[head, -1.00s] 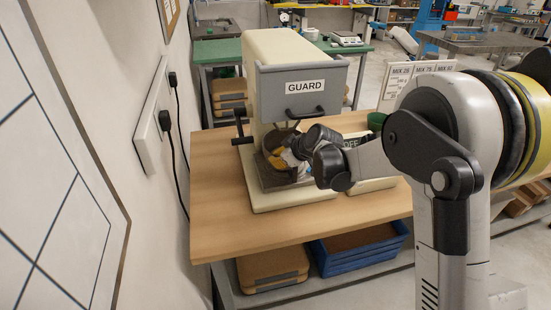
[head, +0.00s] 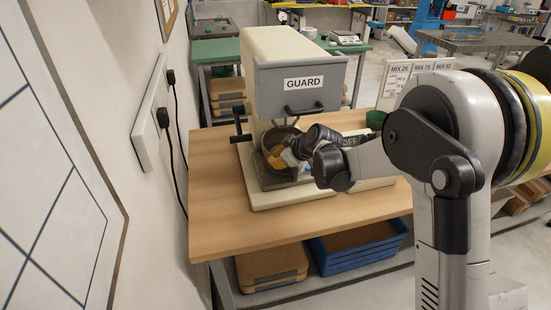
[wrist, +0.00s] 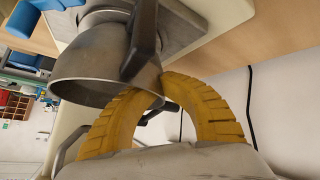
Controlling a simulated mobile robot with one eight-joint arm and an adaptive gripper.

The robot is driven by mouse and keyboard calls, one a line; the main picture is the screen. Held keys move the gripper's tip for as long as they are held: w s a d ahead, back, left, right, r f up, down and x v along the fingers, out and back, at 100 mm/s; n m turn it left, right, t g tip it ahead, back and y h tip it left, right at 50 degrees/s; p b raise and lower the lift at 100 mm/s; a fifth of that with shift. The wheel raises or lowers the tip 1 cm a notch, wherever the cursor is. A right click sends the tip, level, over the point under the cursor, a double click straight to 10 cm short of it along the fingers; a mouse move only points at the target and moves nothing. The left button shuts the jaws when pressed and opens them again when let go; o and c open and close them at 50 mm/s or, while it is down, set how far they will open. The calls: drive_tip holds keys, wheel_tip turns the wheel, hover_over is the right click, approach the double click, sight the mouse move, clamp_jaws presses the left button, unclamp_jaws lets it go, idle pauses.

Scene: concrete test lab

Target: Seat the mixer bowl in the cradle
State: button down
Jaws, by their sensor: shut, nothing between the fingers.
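The grey metal mixer bowl (head: 281,134) is under the mixer's head, over the dark grey cradle (head: 274,184). It also shows in the wrist view (wrist: 88,72), its open rim towards the lower left. My gripper (head: 278,158) is at the bowl in the head view, its yellow fingers partly hidden by my arm. In the wrist view the gripper (wrist: 160,84) has its fingers curved together in an arch, tips close beside the bowl and a dark bar (wrist: 145,40). No held object shows between them. The bowl's underside contact with the cradle is hidden.
The grey guard (head: 302,84) is above the bowl on the cream mixer (head: 257,48). A dark lever (head: 240,138) sticks out at its left. The wooden table (head: 222,220) is clear in front. The wall lies left; a green cup (head: 375,120) stands behind my arm.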

drive_tip(key=c, duration=2.1)
unclamp_jaws()
drive_tip(key=shift+d+f, duration=0.15)
drive_tip(key=shift+f, duration=0.1)
drive_tip(key=shift+c, duration=0.2)
drive_tip(key=o, duration=0.6)
drive_tip(key=shift+w, duration=0.1)
drive_tip(key=shift+p+v, duration=0.35)
drive_tip(key=shift+v, duration=0.5)
drive_tip(key=p+v, duration=0.2)
drive_tip(key=v, duration=0.5)
drive_tip(key=shift+p, duration=0.4)
